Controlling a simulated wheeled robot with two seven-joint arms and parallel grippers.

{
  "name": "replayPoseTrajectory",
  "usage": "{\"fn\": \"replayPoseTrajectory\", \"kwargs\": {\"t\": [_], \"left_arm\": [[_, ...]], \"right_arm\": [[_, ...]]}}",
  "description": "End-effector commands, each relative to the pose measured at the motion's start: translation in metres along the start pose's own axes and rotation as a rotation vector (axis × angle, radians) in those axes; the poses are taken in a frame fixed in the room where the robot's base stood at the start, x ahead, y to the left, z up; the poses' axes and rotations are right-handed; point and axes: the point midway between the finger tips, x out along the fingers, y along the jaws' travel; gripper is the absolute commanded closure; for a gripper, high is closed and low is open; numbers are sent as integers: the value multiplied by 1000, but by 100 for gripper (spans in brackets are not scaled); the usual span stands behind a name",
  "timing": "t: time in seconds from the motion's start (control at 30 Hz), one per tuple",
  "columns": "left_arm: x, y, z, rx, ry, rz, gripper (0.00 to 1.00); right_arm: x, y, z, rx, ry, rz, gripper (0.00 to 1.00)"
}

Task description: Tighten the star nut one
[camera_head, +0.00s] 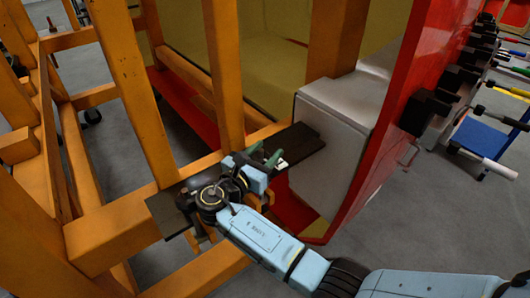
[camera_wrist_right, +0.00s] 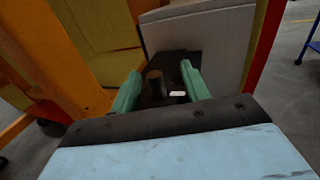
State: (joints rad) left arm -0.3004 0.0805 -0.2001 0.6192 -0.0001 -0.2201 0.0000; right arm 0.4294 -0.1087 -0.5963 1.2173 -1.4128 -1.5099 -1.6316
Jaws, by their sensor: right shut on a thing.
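A dark flat plate (camera_head: 303,145) lies across the orange frame and reaches the grey block. My right gripper (camera_head: 268,153) is at this plate, with its green fingers pointing down to it. In the right wrist view the fingers (camera_wrist_right: 160,74) stand either side of a dark round post (camera_wrist_right: 155,84) on the plate (camera_wrist_right: 182,60). The gripper is shut on the star nut, which is dark and mostly hidden between the fingers. A small white piece (camera_wrist_right: 177,93) shows beside the post. My left gripper is not in view.
Orange beams (camera_head: 135,85) rise left of and behind my right gripper. A grey block (camera_head: 335,125) and a red panel (camera_head: 385,120) stand to the right. Tools hang on the panel's far side, near a blue trolley (camera_head: 485,138). Grey floor (camera_head: 440,225) is open at the lower right.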

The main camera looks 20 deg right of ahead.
Motion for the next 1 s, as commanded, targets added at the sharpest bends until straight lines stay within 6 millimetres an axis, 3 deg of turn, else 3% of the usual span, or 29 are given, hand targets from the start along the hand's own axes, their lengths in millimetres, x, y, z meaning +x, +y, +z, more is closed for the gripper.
{"fn": "replayPoseTrajectory", "kwargs": {"t": [0.1, 0.13, 0.27, 0.63, 1.0], "left_arm": [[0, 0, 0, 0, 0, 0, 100], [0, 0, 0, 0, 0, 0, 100], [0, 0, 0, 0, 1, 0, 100], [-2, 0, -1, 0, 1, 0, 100], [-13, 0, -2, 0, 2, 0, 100]], "right_arm": [[0, 0, 0, 1, 0, 1, 77], [0, 0, 0, 1, 0, 1, 50], [0, 0, 0, 1, 0, 1, 33], [0, 0, 6, 1, 0, 1, 32], [0, 0, 73, 6, 0, 1, 32]]}}
